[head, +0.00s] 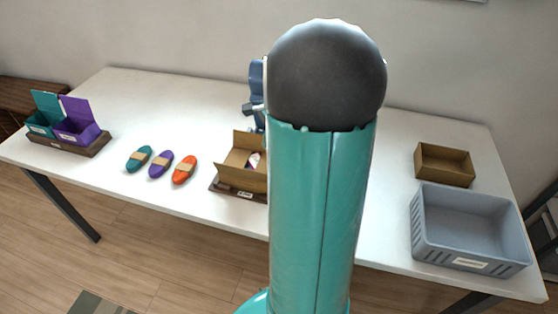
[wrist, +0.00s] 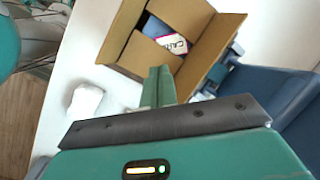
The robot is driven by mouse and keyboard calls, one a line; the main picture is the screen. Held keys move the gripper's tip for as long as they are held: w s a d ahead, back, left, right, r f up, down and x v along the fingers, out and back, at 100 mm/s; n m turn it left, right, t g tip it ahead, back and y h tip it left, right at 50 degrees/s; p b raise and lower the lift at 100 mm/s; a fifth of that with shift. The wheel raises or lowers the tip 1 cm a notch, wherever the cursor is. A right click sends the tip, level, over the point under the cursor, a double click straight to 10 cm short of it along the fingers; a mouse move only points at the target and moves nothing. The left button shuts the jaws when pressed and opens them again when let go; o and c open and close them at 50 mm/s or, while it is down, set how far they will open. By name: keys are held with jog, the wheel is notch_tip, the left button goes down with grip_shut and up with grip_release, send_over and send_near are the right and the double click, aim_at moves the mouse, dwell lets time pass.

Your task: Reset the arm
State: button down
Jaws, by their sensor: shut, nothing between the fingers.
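My gripper (wrist: 158,84) shows in the wrist view with its two teal fingers together and nothing between them. It is near an open cardboard box (wrist: 122,28), whose flaps stand up. In the head view my teal arm rises through the middle and hides my gripper. The open cardboard box (head: 240,178) shows there just left of my arm, partly covered by it.
Teal, purple and orange cord bundles (head: 160,163) lie left of the box. Teal and purple bins (head: 78,125) stand far left. A grey crate (head: 420,240) and a small brown box (head: 445,177) stand right. A blue device (head: 256,85) is behind my arm. The left-back tabletop is clear.

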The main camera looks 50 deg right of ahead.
jog(key=shift+a, duration=0.1)
jog(key=a+r+n+h, duration=0.1)
jog(key=a+r+n, duration=0.35)
jog(key=a, duration=0.45)
jog(key=a+r+n, duration=0.4)
jog(key=a+n, duration=0.1)
jog(key=a, duration=0.4)
jog(key=s+a+r+n+t, duration=0.1)
jog(key=s+a+r+n, duration=0.1)
jog(key=s+a+n, duration=0.2)
jog(key=s+a+r+n+t, duration=0.1)
jog(key=s+a+n, duration=0.4)
jog(key=a+n, duration=0.3)
jog(key=a, duration=0.3)
jog(key=shift+s+r, duration=0.15)
jog(key=shift+r, duration=0.25)
jog(key=shift+n, duration=0.25)
